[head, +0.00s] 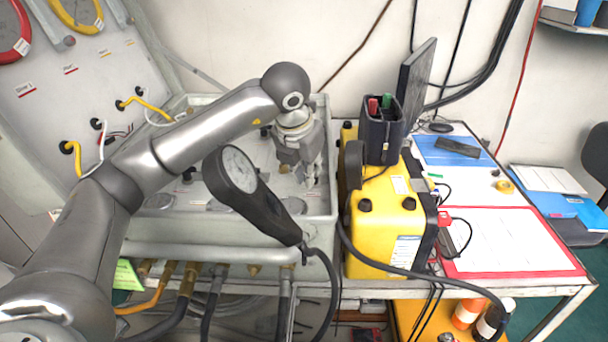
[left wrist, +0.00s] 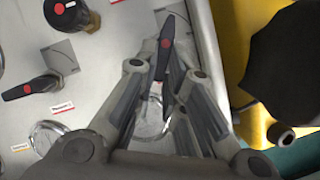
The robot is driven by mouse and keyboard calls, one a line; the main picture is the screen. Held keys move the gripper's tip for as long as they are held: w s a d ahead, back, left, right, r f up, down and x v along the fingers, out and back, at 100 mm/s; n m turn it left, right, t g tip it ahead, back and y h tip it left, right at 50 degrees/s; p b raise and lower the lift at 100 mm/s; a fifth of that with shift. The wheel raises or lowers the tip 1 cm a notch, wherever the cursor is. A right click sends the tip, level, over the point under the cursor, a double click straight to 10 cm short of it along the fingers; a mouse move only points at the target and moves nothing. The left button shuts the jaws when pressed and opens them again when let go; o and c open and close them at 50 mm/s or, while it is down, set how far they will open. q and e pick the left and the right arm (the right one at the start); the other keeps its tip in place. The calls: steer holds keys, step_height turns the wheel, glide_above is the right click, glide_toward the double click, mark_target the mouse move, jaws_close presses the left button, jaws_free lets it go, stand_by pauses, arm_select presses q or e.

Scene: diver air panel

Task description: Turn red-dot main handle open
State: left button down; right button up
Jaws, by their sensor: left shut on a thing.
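My left gripper (head: 308,178) reaches down into the right end of the grey panel box (head: 330,225). In the left wrist view my left gripper (left wrist: 167,80) has its fingers on both sides of a slim black handle (left wrist: 166,50) with a red dot, and it is shut on it. The handle points away from the gripper, roughly along the panel's right side. A second black handle with a red dot (left wrist: 32,88) lies to the left, near a red-edged label. A round dark knob with a red dot (left wrist: 70,12) is at the upper left. My right gripper is not in view.
A black gauge (head: 238,170) with a hose stands in front of the box. A yellow case (head: 375,240) stands close on the right, with a black bin (head: 382,135) on it. Pipes (head: 190,280) run below the box. Papers (head: 510,240) cover the table at right.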

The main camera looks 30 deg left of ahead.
arm_select(q)
steer(key=n, duration=0.2)
steer(key=d+n+y+b, duration=0.1)
steer(key=n, duration=0.1)
steer(key=shift+w+d+y, duration=0.1)
steer(key=shift+y, duration=0.2)
steer(key=shift+n+g+b, duration=0.3)
steer(key=shift+n+b, duration=0.05)
steer(key=shift+n, duration=0.05)
steer(key=shift+d, duration=0.1)
steer(key=c, duration=1.5)
jaws_free()
